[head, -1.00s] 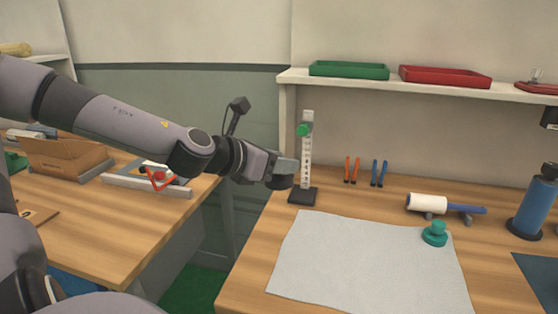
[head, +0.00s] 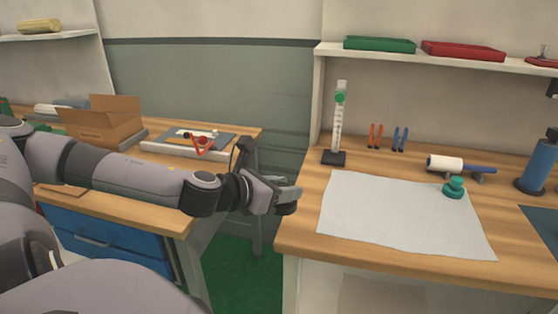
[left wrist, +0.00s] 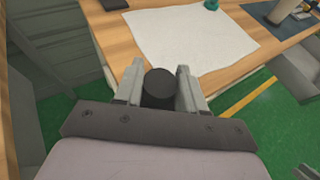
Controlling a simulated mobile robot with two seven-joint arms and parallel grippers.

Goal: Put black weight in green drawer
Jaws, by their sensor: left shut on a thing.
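My left gripper (head: 287,197) is shut on the black weight (left wrist: 158,86). In the left wrist view the weight is a dark cylinder with a round top, held between the two grey fingers. In the head view the gripper is just off the left front edge of the right-hand bench, and only a dark bit of the weight shows under the fingers. No green drawer shows in any view; a blue drawer (head: 95,240) sits under the left bench. My right gripper is not in view.
The right bench (head: 300,238) carries a white cloth (head: 400,215), a green knobbed piece (head: 454,188), a measuring stand (head: 338,125), and a white roller (head: 445,164). The left bench carries a cardboard box (head: 100,122). A gap with green floor (head: 240,268) lies between the benches.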

